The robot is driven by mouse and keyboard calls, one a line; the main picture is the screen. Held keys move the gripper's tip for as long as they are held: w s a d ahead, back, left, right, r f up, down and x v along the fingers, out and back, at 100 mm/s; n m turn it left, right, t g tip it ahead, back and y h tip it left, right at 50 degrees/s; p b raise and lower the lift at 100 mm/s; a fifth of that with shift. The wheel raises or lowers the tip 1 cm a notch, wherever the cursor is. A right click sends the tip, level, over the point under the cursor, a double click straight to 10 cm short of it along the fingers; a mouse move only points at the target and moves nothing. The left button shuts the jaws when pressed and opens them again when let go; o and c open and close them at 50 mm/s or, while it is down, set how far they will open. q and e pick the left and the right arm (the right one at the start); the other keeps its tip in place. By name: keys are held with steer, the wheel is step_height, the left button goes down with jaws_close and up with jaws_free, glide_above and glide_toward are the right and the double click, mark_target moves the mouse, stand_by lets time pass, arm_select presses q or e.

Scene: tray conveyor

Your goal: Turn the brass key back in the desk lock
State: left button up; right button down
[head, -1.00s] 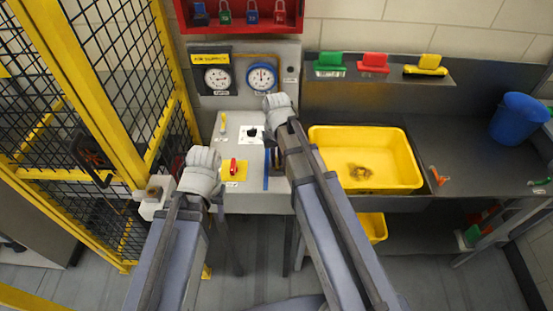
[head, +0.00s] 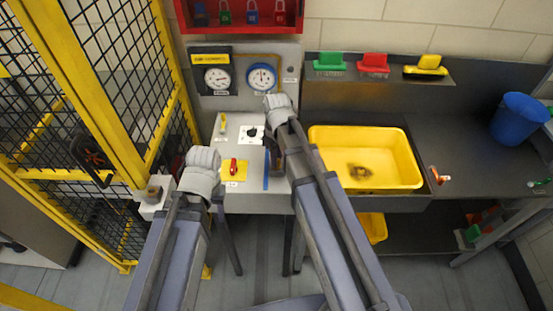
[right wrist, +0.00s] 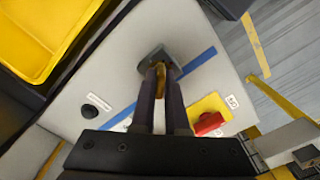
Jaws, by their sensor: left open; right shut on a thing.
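The dark desk lock (right wrist: 152,58) stands on the pale desk panel by a blue stripe, in the right wrist view. The brass key (right wrist: 160,84) is at the lock, between the fingers of my right gripper (right wrist: 161,76). That gripper is shut on the key; the key's exact angle is hard to read. In the head view my right gripper (head: 277,160) is over the panel and hides the lock and key. My left gripper (head: 180,166) is open at the panel's left edge, mostly hidden by its own wrist, and apart from the key.
A red switch on a yellow plate (head: 235,170) and a black knob (head: 251,133) are on the panel, left of my right gripper. A yellow tub (head: 400,185) stands close on the right. Yellow-framed mesh fencing (head: 125,100) is at left.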

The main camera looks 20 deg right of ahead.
steer(key=n, duration=0.3)
stand_by(0.4)
steer(key=shift+n, duration=4.5)
